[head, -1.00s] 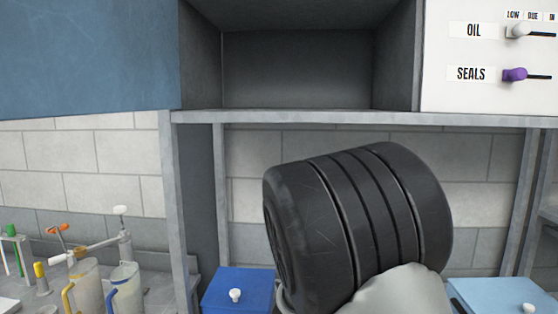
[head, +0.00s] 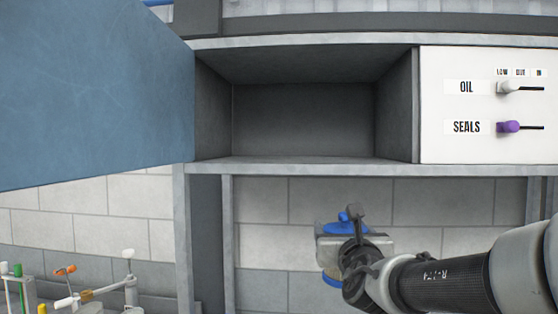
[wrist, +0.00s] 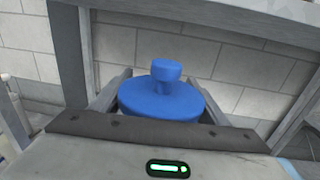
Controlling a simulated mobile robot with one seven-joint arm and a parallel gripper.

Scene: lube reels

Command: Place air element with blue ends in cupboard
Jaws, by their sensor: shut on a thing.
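The air element with blue ends (head: 345,222) is held in my gripper (head: 345,235), below the cupboard opening. In the head view a blue top end with a knob shows above my wrist and a bit of blue shows below; my gripper and wrist hide the rest. The wrist view shows its round blue end and knob (wrist: 166,95) between my two fingers (wrist: 160,100). The cupboard (head: 305,118) is a grey, empty compartment above and beyond my gripper. Its blue door (head: 90,95) stands open at the left.
A white panel (head: 455,105) with OIL and SEALS labels and sliding knobs is right of the opening. The shelf's front edge (head: 300,167) lies above my gripper. Jugs and taps (head: 95,290) stand at lower left, near a grey upright post (head: 182,240).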

